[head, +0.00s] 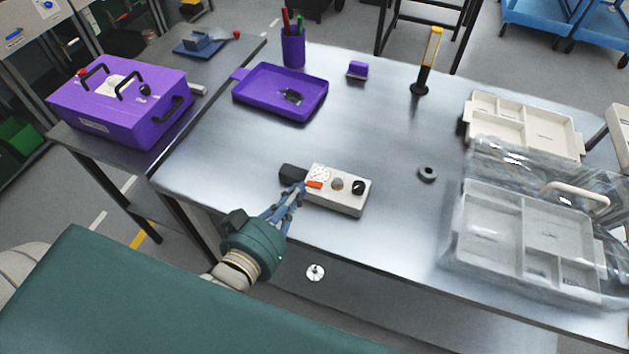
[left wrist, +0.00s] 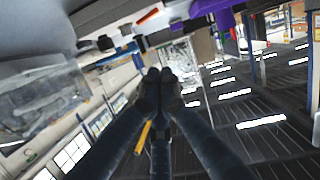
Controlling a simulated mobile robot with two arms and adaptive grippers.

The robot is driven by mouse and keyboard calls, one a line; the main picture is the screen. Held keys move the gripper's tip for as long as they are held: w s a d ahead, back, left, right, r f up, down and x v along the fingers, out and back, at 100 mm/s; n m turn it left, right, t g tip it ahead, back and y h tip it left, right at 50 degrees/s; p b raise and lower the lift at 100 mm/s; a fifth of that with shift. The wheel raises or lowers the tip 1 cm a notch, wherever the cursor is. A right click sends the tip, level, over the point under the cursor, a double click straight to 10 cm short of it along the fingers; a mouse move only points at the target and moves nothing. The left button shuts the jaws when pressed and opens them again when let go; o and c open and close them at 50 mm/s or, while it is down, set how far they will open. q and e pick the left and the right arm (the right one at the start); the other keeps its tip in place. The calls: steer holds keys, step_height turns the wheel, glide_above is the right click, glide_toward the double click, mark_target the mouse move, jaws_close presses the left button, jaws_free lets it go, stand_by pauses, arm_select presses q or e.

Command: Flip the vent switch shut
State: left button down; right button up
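A pale switch box (head: 335,199) lies on the steel table. On its top are a red-orange switch lever (head: 314,184), a round gauge (head: 320,173), a brass-coloured button (head: 337,184) and a black knob (head: 358,187). A dark block (head: 291,173) sits at its left end. My left gripper (head: 297,188) is just left of the lever, its tips close to it; I cannot tell whether they touch. In the left wrist view its fingertips (left wrist: 160,82) are together with nothing visible between them. My right gripper is not in view.
A purple tray (head: 250,104) and a purple case (head: 125,112) stand at the left. Pale divided trays (head: 482,136), partly wrapped in clear film, fill the right. A black ring (head: 428,173) lies right of the box. The table (head: 370,120) behind the box is clear.

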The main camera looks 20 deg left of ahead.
arm_select(q)
steer(key=p, duration=0.2)
glide_above(315, 194)
steer(key=shift+a+f, duration=0.45)
steer(key=shift+f, duration=0.25)
steer(key=f, duration=0.3)
steer(key=shift+w+d, duration=0.1)
steer(key=shift+d, duration=0.15)
steer(key=shift+d+f, duration=0.15)
steer(key=shift+f, duration=0.5)
